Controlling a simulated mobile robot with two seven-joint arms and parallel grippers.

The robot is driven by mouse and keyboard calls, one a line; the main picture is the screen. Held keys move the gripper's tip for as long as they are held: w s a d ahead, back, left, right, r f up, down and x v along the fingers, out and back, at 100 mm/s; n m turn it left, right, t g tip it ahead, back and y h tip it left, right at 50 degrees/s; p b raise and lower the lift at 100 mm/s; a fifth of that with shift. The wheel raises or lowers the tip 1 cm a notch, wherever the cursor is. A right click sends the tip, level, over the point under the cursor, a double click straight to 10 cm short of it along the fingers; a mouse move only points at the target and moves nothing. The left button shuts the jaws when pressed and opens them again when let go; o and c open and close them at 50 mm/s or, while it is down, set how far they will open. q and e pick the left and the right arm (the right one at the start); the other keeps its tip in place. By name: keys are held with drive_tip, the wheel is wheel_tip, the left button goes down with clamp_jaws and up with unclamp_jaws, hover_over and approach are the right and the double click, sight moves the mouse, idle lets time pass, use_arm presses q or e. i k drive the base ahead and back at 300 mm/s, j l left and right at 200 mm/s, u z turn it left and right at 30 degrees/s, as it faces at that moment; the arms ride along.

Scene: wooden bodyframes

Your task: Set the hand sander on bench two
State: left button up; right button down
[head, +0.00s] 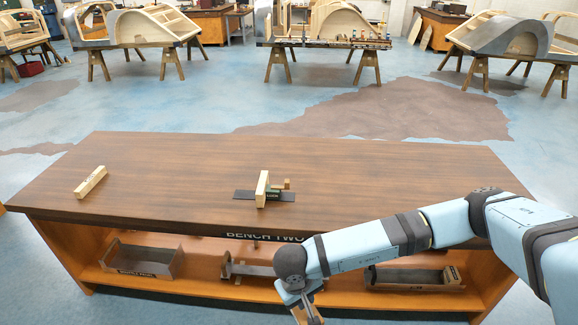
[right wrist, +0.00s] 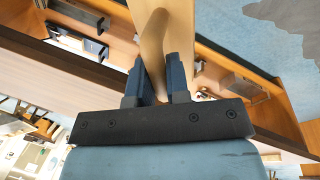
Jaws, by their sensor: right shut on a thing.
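Bench two (head: 150,165) is a long dark-topped wooden bench with its name on the front edge. My right gripper (right wrist: 162,85) is shut on a smooth tan wooden piece (right wrist: 152,35). The piece may be the hand sander; I cannot tell, as the fingers and frame edge hide part of it. In the head view my right arm reaches down in front of the bench's front edge, and the held piece (head: 312,317) shows low at the bottom edge, below the bench top. My left gripper is in neither view.
A pale wooden block (head: 90,181) lies on the bench top at left. Trays (head: 145,262) sit on the shelf below. The bench top's right part is clear.

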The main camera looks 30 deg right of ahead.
sight(329, 208)
drive_tip(key=i+l, duration=0.75)
drive_tip(key=l, duration=0.2)
